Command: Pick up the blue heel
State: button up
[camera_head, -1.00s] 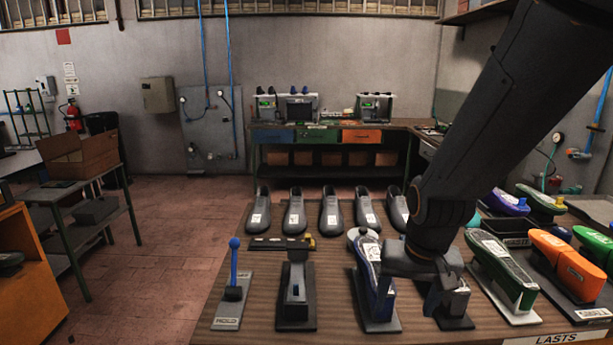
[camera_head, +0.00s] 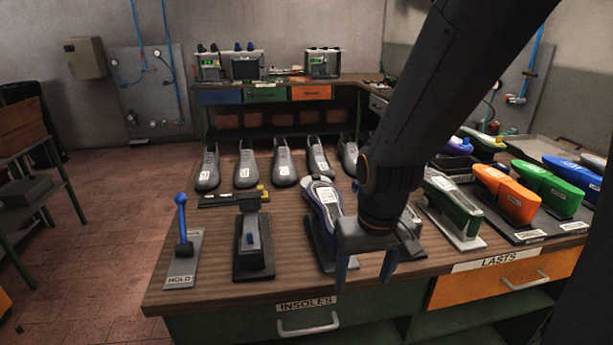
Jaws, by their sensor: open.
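My gripper (camera_head: 365,268) hangs fingers down near the table's front edge, open, with nothing between its two blue-grey fingers. I cannot clearly make out a separate blue heel. A blue shoe last (camera_head: 326,205) with a white label stands on a dark base just left of and behind my gripper, partly covered by it. Another stand (camera_head: 410,240) behind my gripper is mostly hidden by my arm.
A blue-handled lever (camera_head: 182,222) marked HOLD stands at the table's left. Several grey shoes (camera_head: 246,170) line the back. The table's front strip (camera_head: 205,293) is bare.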

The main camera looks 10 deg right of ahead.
aim_at(503, 167)
jog(key=z, duration=1.45)
